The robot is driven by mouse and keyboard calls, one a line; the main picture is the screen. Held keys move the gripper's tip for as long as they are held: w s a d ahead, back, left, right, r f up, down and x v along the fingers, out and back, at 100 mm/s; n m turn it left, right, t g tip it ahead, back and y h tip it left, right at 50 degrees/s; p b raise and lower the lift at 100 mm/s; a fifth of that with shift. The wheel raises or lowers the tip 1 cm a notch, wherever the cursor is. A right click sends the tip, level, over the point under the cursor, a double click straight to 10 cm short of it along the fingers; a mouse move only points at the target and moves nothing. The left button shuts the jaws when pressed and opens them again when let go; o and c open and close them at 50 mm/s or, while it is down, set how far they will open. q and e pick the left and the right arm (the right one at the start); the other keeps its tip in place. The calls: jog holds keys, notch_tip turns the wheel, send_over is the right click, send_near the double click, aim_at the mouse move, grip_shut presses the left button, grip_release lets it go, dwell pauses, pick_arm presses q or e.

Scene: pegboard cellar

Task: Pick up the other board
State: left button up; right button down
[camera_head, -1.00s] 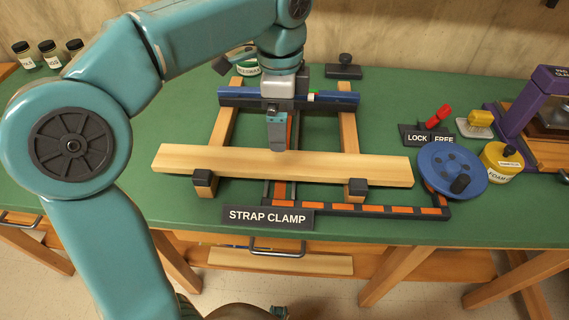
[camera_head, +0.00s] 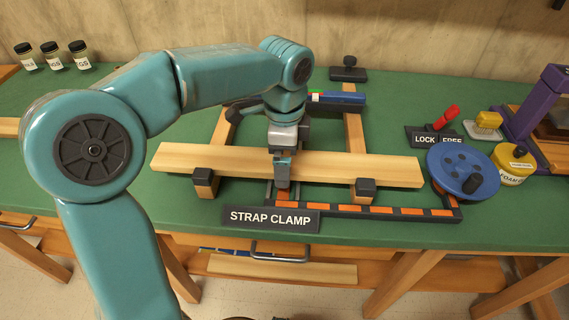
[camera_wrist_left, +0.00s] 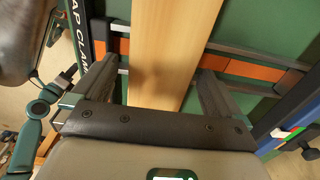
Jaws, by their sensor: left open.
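A long pale board (camera_head: 345,168) lies across the frame of the strap clamp (camera_head: 400,210), near its front blocks. My left gripper (camera_head: 282,172) is over the middle of this board, pointing down. In the left wrist view the board (camera_wrist_left: 160,45) runs between the two open fingers (camera_wrist_left: 155,72), with a gap on each side. The arm hides part of the clamp's blue rear bar (camera_head: 345,98). Another pale board (camera_head: 8,127) shows only its end at the left edge of the bench.
A blue handwheel (camera_head: 455,165), a red lever (camera_head: 447,116) and a yellow glue pot (camera_head: 512,165) stand to the right, beside a purple press (camera_head: 530,105). Several jars (camera_head: 52,55) stand at the back left. A pale plank (camera_head: 290,270) lies on the shelf below.

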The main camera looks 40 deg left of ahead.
pick_arm(q)
jog(key=c, duration=1.4)
jog(key=shift+r, duration=0.15)
